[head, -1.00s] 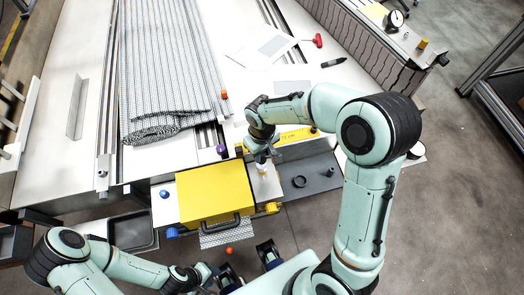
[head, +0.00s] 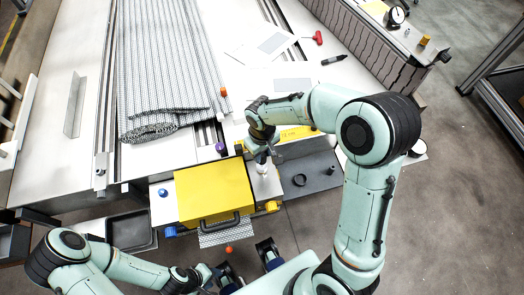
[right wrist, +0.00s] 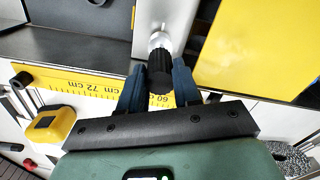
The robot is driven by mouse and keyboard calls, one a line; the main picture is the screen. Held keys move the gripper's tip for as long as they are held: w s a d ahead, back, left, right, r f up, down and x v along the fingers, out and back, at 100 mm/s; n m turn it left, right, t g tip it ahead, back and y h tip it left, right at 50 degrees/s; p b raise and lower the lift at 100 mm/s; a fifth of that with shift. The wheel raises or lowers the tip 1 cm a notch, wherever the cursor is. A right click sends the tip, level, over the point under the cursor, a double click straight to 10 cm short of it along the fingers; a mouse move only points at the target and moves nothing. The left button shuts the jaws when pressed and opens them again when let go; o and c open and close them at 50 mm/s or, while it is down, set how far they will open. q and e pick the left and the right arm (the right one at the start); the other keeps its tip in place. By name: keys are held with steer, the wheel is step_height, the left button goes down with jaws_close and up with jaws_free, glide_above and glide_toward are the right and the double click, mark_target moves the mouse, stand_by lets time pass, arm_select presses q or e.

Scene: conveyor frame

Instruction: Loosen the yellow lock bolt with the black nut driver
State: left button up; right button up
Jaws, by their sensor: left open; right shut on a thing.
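My right gripper (head: 262,156) is shut on the black nut driver (right wrist: 160,72), whose dark handle sits between the blue fingers (right wrist: 158,88) in the right wrist view. The driver's silver end (right wrist: 160,40) is over a narrow light metal plate (right wrist: 148,12), just right of the yellow box in the head view. I cannot tell whether it touches anything there. The yellow lock bolt cannot be made out clearly and may be hidden under the driver. My left gripper (head: 215,272) is open and empty at the bottom of the head view, apart from the box.
The yellow box (head: 213,190) with a black handle stands beside the plate. A grey tray (head: 318,173) with a black ring (head: 299,180) lies to the right. A yellow ruler (right wrist: 85,82) runs behind. A purple knob (head: 220,147) and rolled mesh belt (head: 165,95) are further back.

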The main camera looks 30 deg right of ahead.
arm_select(q)
steer(key=shift+s+f, duration=0.1)
steer(key=shift+f, duration=0.25)
arm_select(e)
steer(key=shift+f, duration=0.4)
arm_select(q)
steer(key=shift+f+b, duration=0.1)
steer(key=shift+b, duration=0.25)
arm_select(e)
steer(key=shift+f, duration=0.1)
steer(key=n, duration=0.9)
steer(key=shift+n, duration=0.4)
steer(key=shift+r+p, duration=1.9)
steer(key=shift+r, duration=0.8)
arm_select(q)
steer(key=r, duration=0.1)
steer(key=w+r, duration=0.1)
steer(key=r, duration=0.2)
steer(key=shift+w, duration=0.25)
arm_select(e)
steer(key=shift+f, duration=0.1)
